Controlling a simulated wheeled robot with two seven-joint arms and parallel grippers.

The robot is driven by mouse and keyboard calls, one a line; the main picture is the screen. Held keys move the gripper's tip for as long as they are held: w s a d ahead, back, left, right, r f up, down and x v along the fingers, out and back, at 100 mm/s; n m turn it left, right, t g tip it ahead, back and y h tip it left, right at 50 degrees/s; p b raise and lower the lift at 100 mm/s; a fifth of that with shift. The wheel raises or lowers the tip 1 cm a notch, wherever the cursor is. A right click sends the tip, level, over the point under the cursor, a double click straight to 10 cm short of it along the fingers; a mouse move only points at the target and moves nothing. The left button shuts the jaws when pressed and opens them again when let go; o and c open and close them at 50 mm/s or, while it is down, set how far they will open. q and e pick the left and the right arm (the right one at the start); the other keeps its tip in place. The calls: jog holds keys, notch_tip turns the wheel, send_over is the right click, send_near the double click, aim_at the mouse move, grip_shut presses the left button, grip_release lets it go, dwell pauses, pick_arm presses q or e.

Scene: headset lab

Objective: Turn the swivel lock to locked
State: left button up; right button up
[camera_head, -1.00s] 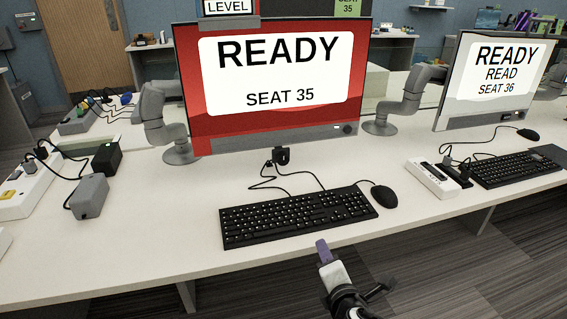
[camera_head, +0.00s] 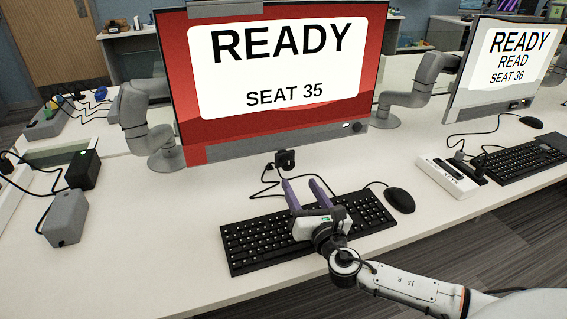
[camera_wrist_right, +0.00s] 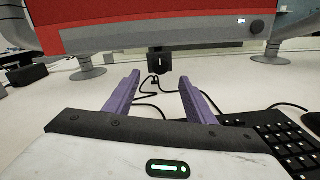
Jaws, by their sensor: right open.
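A small black block (camera_head: 285,159) with a knob-like front sits under the lower edge of the red monitor (camera_head: 190,120); it looks like the swivel lock. In the right wrist view the black block (camera_wrist_right: 160,63) carries a short, upright white mark. My right gripper (camera_head: 302,182) is open and empty, above the keyboard, with its purple fingers pointing toward the block. In the right wrist view the block shows beyond and between the fingertips (camera_wrist_right: 160,78), apart from them. My left gripper is not in view.
The black keyboard (camera_head: 245,245) lies under my right gripper, with a mouse (camera_head: 400,200) to its right. Thin black cables (camera_head: 262,190) loop on the desk below the block. A round black knob (camera_head: 357,127) is on the monitor's lower bezel. Grey and black boxes stand at left.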

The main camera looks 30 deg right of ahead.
aim_at(289, 165)
jog(key=x, duration=0.8)
jog(key=shift+w+d+b, duration=0.15)
jog(key=shift+w+b, duration=0.05)
jog(key=shift+b, duration=0.1)
jog(key=shift+w, duration=0.25)
jog(key=c, duration=1)
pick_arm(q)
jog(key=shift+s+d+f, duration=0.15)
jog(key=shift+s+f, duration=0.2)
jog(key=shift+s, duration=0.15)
pick_arm(e)
jog(key=shift+c, duration=0.2)
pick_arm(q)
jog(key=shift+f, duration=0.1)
